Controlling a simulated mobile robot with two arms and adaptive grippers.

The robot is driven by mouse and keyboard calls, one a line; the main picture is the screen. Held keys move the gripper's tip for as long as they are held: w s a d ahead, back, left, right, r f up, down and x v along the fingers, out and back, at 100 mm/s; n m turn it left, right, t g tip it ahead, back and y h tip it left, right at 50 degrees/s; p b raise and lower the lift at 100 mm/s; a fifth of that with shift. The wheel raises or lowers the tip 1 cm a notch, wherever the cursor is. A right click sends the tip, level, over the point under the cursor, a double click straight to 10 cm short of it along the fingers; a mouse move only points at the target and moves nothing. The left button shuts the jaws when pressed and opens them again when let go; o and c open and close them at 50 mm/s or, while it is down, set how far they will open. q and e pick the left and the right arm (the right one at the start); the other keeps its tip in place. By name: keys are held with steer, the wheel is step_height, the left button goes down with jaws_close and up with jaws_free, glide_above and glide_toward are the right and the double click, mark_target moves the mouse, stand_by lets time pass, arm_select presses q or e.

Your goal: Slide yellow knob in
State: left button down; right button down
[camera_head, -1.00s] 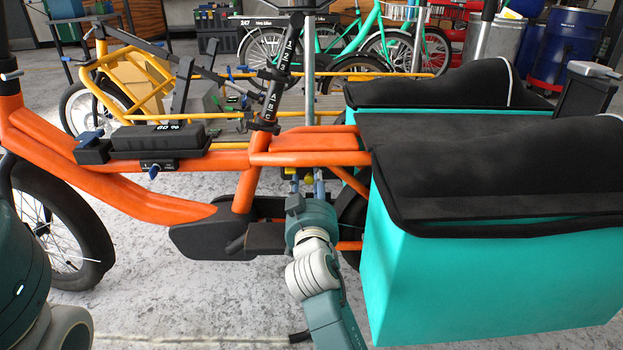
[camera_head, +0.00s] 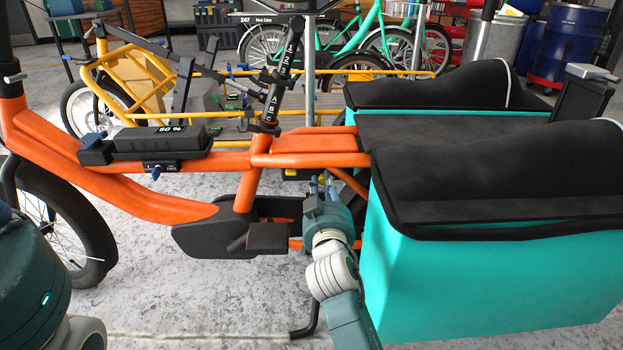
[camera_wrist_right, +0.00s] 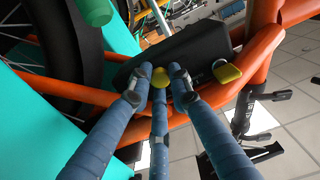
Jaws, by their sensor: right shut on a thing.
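In the right wrist view a round yellow knob (camera_wrist_right: 159,77) sits between the fingertips of my three-fingered blue right gripper (camera_wrist_right: 159,82), at the edge of a black box (camera_wrist_right: 190,52) on the orange frame. The gripper is shut on this knob. A second, flatter yellow piece (camera_wrist_right: 228,74) is at the box's right end, apart from the fingers. In the head view my right gripper (camera_head: 322,183) reaches under the orange cargo bike's frame (camera_head: 305,158), left of the turquoise bag. A bit of yellow (camera_head: 300,174) shows there. My left gripper is out of the head view.
The turquoise bag (camera_head: 440,285) with its black top stands close to the right of my right arm. The pedal (camera_head: 268,237) and kickstand (camera_head: 308,322) are near its left. The front wheel (camera_head: 65,225) is at left. Other bikes stand behind; grey floor is open below.

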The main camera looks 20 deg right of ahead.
mark_target(331, 146)
steer(key=shift+s+d+r, duration=0.1)
steer(key=shift+d+r, duration=0.15)
steer(key=shift+d, duration=0.35)
steer(key=c, duration=1.6)
jaws_free()
steer(key=shift+s, duration=0.1)
steer(key=shift+f, duration=0.1)
step_height(331, 146, up, 10)
steer(key=shift+r, duration=0.1)
